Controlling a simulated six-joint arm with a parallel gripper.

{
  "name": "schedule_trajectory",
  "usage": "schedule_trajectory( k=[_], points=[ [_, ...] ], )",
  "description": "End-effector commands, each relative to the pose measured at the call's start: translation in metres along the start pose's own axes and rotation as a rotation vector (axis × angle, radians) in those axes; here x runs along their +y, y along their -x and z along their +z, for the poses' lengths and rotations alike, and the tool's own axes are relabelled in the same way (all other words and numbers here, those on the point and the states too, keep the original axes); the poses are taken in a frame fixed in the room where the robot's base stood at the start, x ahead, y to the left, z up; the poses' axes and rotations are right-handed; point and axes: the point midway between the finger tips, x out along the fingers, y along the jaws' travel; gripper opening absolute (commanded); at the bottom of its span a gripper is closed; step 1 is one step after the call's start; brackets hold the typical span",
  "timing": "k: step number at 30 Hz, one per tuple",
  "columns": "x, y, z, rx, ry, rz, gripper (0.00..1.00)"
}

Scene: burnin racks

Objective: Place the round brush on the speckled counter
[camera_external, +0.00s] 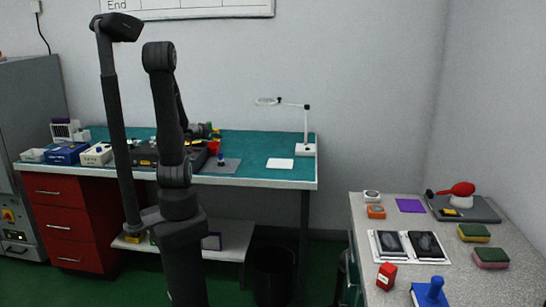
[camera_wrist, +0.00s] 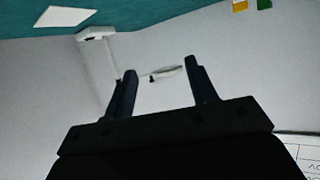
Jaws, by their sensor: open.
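The speckled counter (camera_external: 345,203) stands at the right in the external view, a pale grey top against the wall. I cannot pick out the round brush for certain. A small blue upright object (camera_external: 221,160) stands on the grey mat on the teal bench and may be it, but it is too small to tell. My gripper (camera_wrist: 160,66) is open and empty in the wrist view, with only wall and the lamp beyond its fingers. In the external view its fingers are not distinct; the arm's end lies behind the upper arm, over the bench.
The teal bench (camera_external: 255,143) holds boxes at left, a white card (camera_external: 280,163) and a magnifier lamp (camera_external: 305,130). The counter bears sponges (camera_external: 474,233), a red-topped object (camera_external: 462,189), a white tray (camera_external: 376,250), a red block (camera_external: 386,276) and a blue-handled object (camera_external: 432,291).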

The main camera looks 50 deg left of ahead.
Motion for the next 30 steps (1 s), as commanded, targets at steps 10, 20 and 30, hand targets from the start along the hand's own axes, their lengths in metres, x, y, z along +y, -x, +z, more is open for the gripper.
schedule_trajectory(
  k=[10, 20, 30],
  points=[
    [0.000, -0.024, 0.060, -0.009, 0.006, -0.001, 0.52],
    [-0.001, -0.036, 0.086, -0.002, -0.002, -0.003, 0.52],
    [-0.001, -0.061, 0.086, -0.002, -0.003, -0.002, 0.52]
  ],
)
